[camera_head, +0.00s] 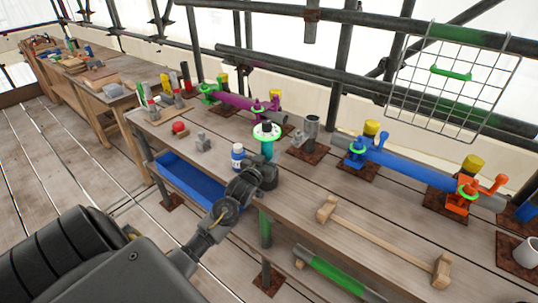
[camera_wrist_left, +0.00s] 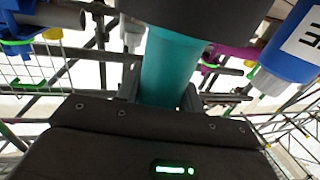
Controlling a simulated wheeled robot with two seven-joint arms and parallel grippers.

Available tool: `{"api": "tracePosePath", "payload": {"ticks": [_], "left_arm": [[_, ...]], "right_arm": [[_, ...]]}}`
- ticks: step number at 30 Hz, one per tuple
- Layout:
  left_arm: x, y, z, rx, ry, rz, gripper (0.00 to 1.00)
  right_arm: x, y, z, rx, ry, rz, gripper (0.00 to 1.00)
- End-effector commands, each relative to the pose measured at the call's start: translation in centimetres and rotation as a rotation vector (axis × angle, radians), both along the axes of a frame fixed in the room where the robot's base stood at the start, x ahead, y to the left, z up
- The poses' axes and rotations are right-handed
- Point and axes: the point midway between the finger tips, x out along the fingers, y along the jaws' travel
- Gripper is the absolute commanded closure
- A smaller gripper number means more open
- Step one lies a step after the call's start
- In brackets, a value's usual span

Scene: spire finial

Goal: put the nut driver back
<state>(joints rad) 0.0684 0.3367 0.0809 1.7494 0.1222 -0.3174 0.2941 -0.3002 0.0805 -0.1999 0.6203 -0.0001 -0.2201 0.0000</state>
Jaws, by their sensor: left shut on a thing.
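A teal upright cylinder (camera_head: 267,150) with a white and black top and a bright green ring near its top stands over the near part of the bench; I take it for the nut driver. My left gripper (camera_head: 262,172) is closed on it from the near side. In the left wrist view, the teal shaft (camera_wrist_left: 170,70) sits between my fingers (camera_wrist_left: 158,98), with a wide dark part (camera_wrist_left: 195,15) across its upper end in the picture. The fingers hide some of it, and I cannot tell whether its base touches anything. My right gripper is not in view.
A blue labelled bottle (camera_head: 238,157) stands close left of my gripper. A grey block (camera_head: 203,142) and red ball (camera_head: 180,128) are further left. A metal cup (camera_head: 311,130) is to the right. A blue tray (camera_head: 195,185) hangs below the bench edge.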

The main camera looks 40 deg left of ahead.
Motion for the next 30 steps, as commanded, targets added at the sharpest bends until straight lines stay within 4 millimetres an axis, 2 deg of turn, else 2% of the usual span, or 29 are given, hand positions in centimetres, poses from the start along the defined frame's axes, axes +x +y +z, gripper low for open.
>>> {"api": "tracePosePath", "payload": {"ticks": [5,6,11,17,24,30], "left_arm": [[0.03,0.03,0.29,0.001,-0.006,0.000,0.96],[0.03,0.03,0.29,0.001,-0.006,0.000,0.60],[0.02,0.03,0.20,0.001,-0.004,0.000,0.39],[0.01,0.00,0.10,0.000,-0.002,0.000,0.37],[-0.02,-0.01,-0.11,0.000,0.002,0.000,0.10],[-0.01,0.00,-0.03,0.000,0.001,0.000,0.10]], "right_arm": [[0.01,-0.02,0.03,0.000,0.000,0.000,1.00],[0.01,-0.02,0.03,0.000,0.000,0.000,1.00],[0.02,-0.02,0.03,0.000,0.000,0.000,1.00],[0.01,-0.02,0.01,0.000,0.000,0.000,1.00],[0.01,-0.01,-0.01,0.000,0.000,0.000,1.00],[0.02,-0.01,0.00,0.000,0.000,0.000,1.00]]}}
